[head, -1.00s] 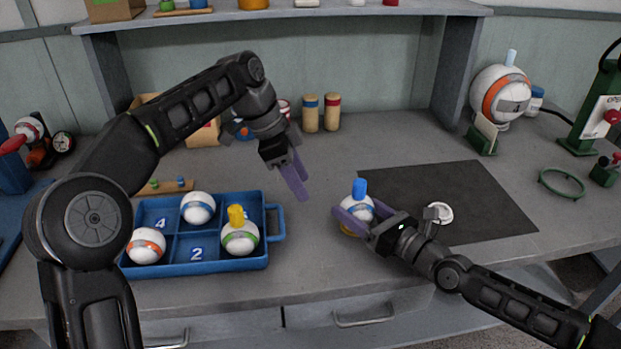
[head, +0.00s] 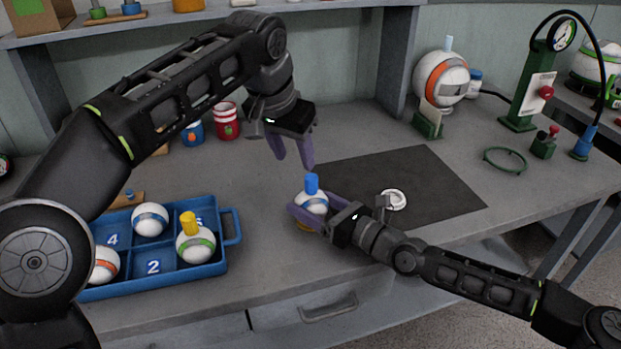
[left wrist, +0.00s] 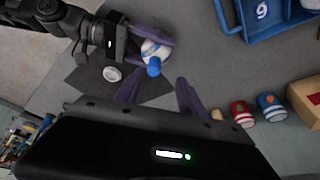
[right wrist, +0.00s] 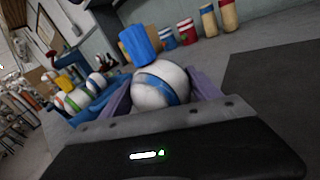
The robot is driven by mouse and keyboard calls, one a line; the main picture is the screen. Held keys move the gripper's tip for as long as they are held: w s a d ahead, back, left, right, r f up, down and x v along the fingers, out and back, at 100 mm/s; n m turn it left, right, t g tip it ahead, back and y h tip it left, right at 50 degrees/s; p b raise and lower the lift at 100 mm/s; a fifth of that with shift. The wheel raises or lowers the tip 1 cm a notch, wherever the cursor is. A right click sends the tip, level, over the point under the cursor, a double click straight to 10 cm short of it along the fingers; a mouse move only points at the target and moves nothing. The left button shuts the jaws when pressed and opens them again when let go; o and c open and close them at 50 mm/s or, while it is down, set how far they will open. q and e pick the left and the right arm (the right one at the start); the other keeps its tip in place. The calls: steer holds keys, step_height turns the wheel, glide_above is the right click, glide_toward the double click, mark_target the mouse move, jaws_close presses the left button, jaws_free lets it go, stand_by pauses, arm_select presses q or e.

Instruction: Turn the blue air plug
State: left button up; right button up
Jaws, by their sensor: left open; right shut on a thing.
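The blue air plug (head: 312,184) stands upright on top of a white ball with a blue band (head: 313,203). The plug also shows in the left wrist view (left wrist: 154,67) and in the right wrist view (right wrist: 139,46). My right gripper (head: 306,213) is shut on the ball, one finger on each side of it (right wrist: 160,92). The ball sits on a yellow base on the bench, mostly hidden by the fingers. My left gripper (head: 293,163) is open and empty, pointing down above and slightly left of the plug, apart from it.
A blue tray (head: 232,240) with several balls, one carrying a yellow plug (head: 188,223), stands at the left. A dark mat (head: 410,175) with a white ring (head: 394,200) lies at the right. A green pump stand (head: 530,90) and green ring (head: 505,160) stand farther right.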

mark_target(310, 177)
arm_select(q)
steer(key=shift+s+d+r+n+t, duration=0.15)
steer(key=shift+d+r+n+t, duration=0.05)
steer(key=shift+d+r+n, duration=0.3)
steer(key=shift+s+d+r+n+t, duration=0.2)
steer(key=shift+d+r+n, duration=0.25)
steer(key=shift+n, duration=0.15)
steer(key=shift+w+f, duration=0.1)
steer(key=shift+f, duration=0.05)
steer(key=x, duration=1.1)
steer(key=shift+w+a+f, duration=0.1)
steer(key=shift+a+f, duration=0.05)
steer(key=shift+f, duration=0.25)
steer(key=shift+c, duration=0.4)
jaws_close()
